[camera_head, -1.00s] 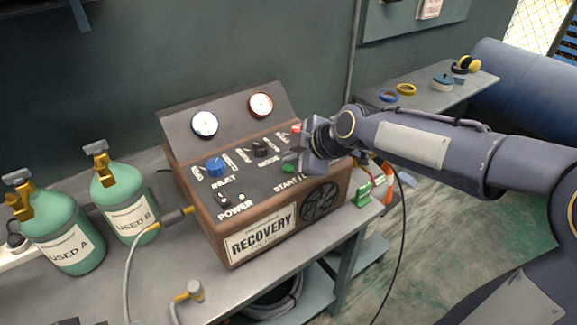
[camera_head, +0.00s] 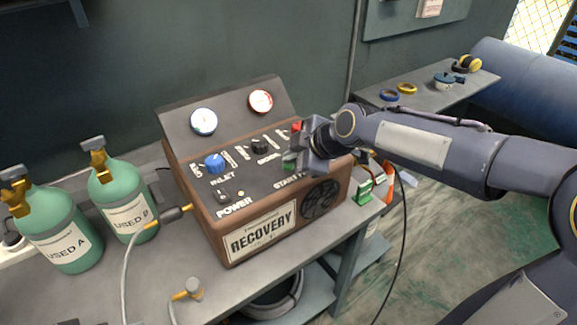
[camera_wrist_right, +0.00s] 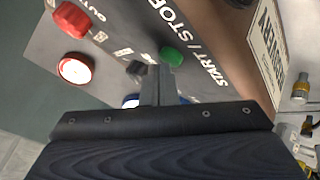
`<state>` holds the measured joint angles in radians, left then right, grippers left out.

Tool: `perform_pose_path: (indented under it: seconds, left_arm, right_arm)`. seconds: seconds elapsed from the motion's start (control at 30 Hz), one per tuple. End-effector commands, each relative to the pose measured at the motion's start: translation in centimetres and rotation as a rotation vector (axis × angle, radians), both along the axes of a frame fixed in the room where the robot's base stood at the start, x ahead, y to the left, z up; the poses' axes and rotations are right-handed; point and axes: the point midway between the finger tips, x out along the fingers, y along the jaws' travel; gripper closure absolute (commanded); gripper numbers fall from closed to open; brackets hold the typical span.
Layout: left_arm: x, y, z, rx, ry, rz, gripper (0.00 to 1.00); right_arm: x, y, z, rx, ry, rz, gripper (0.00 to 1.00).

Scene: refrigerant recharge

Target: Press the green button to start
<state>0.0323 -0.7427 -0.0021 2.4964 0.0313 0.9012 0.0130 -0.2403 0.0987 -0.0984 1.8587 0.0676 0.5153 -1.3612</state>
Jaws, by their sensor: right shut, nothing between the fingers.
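The brown and black recovery machine (camera_head: 262,236) stands on the metal bench. Its green button (camera_head: 288,157) is by the START/STOP lettering, partly hidden by my gripper in the head view. It shows more clearly in the right wrist view (camera_wrist_right: 173,56). My right gripper (camera_head: 297,165) is shut and empty, over the right side of the panel. In the right wrist view the closed fingertips (camera_wrist_right: 158,71) are right beside the green button in the picture. I cannot tell whether they touch it. My left gripper is not in view.
A red knob (camera_wrist_right: 72,19) and a blue inlet knob (camera_head: 215,162) are on the same panel. Two green cylinders, USED A (camera_head: 62,240) and USED B (camera_head: 124,205), stand left of the machine. A hose fitting (camera_head: 193,289) lies on the front of the bench.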

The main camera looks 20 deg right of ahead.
Motion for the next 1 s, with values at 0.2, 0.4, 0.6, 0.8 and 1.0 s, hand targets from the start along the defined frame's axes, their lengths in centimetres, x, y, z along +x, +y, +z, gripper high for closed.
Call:
perform_pose_path:
  seconds: [0.2,0.4,0.6,0.8,1.0]
  left_arm:
    - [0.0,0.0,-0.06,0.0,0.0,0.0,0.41]
    - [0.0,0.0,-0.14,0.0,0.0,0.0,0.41]
    - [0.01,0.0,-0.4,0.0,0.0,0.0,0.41]
    - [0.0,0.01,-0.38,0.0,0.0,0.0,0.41]
    - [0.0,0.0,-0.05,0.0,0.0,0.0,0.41]
  right_arm:
    - [0.01,-0.02,-0.01,0.001,0.0,-0.001,1.0]
    - [0.0,-0.02,-0.08,0.001,0.0,-0.001,1.0]
    - [0.01,-0.02,-0.28,0.001,0.0,-0.001,1.0]
    - [0.0,-0.02,-0.24,0.001,0.0,-0.001,1.0]
    - [0.01,-0.04,0.49,0.001,0.0,-0.002,1.0]
